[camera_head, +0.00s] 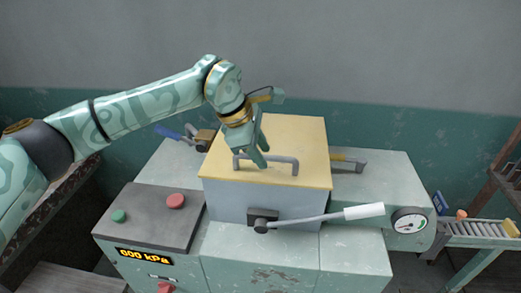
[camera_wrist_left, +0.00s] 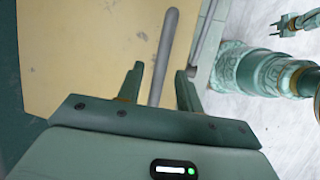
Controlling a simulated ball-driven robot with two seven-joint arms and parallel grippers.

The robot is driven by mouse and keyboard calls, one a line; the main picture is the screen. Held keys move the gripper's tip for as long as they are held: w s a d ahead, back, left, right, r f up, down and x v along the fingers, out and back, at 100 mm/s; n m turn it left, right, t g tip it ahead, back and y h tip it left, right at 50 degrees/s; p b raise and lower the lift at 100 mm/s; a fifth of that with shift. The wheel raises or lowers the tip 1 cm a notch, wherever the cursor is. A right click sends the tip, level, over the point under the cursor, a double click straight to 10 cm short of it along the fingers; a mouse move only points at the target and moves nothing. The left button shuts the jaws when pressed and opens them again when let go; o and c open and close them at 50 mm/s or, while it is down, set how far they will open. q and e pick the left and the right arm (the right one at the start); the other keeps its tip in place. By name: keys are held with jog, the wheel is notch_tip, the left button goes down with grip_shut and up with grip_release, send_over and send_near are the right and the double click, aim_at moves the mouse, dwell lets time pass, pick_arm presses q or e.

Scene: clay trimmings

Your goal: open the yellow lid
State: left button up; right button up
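The yellow lid (camera_head: 290,145) lies flat and closed on top of a grey-blue box (camera_head: 235,205). A grey bar handle (camera_head: 285,159) stands on the lid near its front; it also shows in the left wrist view (camera_wrist_left: 166,50). My left gripper (camera_head: 262,158) is at the left part of the handle, pointing down. In the left wrist view its two fingers (camera_wrist_left: 158,88) are spread, with the bar running between them and gaps at both sides. My right gripper (camera_wrist_left: 275,30) shows small at the upper right of the left wrist view, its two fingers apart and empty.
A lever with a white grip (camera_head: 363,211) crosses the box's front. A control panel (camera_head: 150,215) with red and green buttons is at left, a pressure gauge (camera_head: 408,221) at right. A blue-handled clamp (camera_head: 170,132) and a yellow-handled one (camera_head: 347,160) flank the box.

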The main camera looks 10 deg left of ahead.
pick_arm(q)
grip_shut()
jog(key=w+r+p, duration=0.4)
jog(key=r+p, duration=0.3)
jog(key=r, duration=0.1)
jog(key=w+r+p, duration=0.4)
jog(key=r+p, duration=0.4)
jog(key=shift+w+a, duration=0.2)
jog(key=shift+w, duration=0.15)
